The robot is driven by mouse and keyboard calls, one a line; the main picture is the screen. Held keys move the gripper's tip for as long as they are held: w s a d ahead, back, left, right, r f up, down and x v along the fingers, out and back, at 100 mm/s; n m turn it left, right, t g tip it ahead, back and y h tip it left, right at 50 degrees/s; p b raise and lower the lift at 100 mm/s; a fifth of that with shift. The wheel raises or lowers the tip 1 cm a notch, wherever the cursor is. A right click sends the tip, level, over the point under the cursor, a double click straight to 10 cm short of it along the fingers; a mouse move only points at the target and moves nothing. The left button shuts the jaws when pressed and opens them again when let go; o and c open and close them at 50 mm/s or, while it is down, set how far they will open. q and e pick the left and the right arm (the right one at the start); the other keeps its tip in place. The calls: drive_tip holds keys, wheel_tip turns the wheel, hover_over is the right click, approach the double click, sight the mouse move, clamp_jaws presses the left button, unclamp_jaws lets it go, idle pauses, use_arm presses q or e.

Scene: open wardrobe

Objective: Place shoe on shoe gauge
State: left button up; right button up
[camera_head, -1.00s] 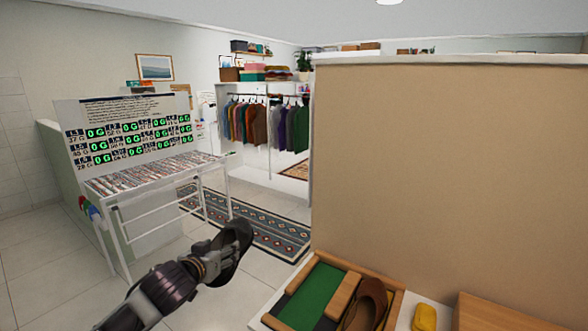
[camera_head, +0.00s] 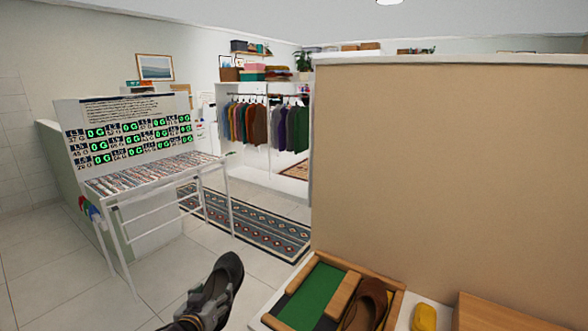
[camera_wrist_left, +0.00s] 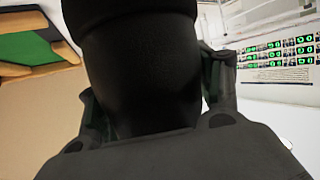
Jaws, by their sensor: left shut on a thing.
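A dark shoe (camera_head: 230,272) is in my left gripper (camera_head: 208,298) at the bottom middle of the head view, held in the air above the tiled floor. In the left wrist view the black shoe (camera_wrist_left: 140,75) fills the space between the two fingers, which press on both its sides. The likely shoe gauge is a wooden-framed tray with a green panel (camera_head: 312,294) at the lower right. A brown shoe (camera_head: 367,305) lies in its right part, beside a wooden bar (camera_head: 343,295). My held shoe is left of the tray and apart from it. My right gripper is not in view.
A yellow object (camera_head: 424,317) and a wooden box (camera_head: 510,312) sit right of the tray. A tan partition (camera_head: 450,170) rises behind them. A white rack with a display board (camera_head: 125,135) stands at left; a patterned rug (camera_head: 250,225) lies on the floor.

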use_arm(q)
drive_tip(key=s+f, duration=0.6)
drive_tip(key=f, duration=0.3)
drive_tip(key=shift+s+d+f, duration=0.15)
drive_tip(key=shift+s+f, duration=0.25)
drive_tip(key=shift+d, duration=0.1)
idle(1.1)
idle(1.5)
